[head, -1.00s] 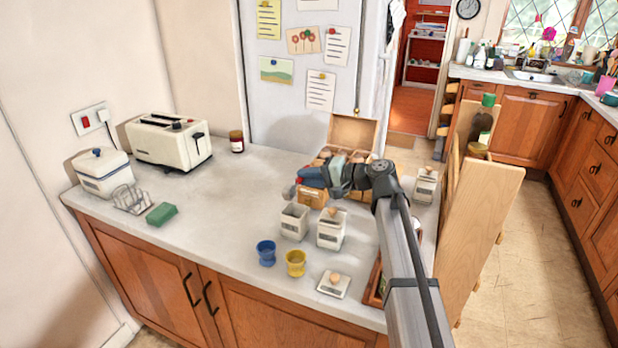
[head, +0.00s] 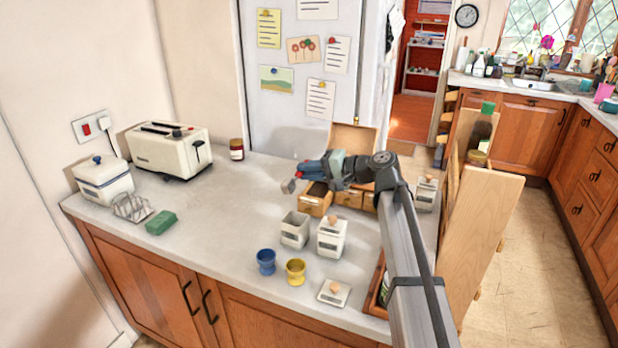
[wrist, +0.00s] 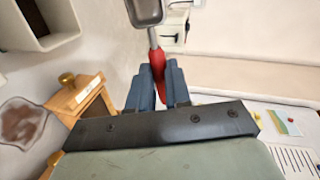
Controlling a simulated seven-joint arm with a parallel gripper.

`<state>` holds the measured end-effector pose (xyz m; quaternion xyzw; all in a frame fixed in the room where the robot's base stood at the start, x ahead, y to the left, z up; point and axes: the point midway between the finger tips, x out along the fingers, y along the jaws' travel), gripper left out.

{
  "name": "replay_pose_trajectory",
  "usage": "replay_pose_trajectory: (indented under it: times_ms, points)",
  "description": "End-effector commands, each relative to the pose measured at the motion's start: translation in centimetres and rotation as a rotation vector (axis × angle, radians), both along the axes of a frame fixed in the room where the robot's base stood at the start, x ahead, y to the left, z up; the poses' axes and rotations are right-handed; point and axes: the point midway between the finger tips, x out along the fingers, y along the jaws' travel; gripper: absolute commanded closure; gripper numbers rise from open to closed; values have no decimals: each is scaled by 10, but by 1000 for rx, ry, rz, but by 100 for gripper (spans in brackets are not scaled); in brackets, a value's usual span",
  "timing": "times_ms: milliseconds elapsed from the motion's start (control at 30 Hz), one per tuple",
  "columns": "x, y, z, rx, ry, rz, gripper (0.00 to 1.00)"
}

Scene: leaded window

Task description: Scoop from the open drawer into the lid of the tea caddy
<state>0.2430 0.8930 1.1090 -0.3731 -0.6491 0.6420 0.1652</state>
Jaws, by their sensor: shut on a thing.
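My gripper (head: 310,170) is shut on the red handle of a scoop (wrist: 157,62), above and left of the drawer chest. The scoop's grey metal bowl (head: 288,186) points left, clear of the counter; what it holds is not clear. The open drawer (head: 314,203) juts from the chest's left end, partly under my gripper; its dark inside barely shows. A white tea caddy (head: 295,231) stands open in front of it. A lid with a wooden knob (head: 334,292) lies on the counter near the front edge. The drawer's knobbed front also shows in the wrist view (wrist: 75,97).
A lidded caddy (head: 331,240) stands right of the open one. A blue cup (head: 266,262) and a yellow cup (head: 295,271) stand before them. A toaster (head: 168,152), toast rack (head: 131,207) and green sponge (head: 161,222) are left. The counter's middle left is clear.

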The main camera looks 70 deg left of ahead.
Motion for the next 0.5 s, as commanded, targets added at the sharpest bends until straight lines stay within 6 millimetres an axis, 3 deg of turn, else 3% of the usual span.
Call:
replay_pose_trajectory:
  times_ms: [500]
  points:
    - [-1,0,6,-7,-21,1,100]
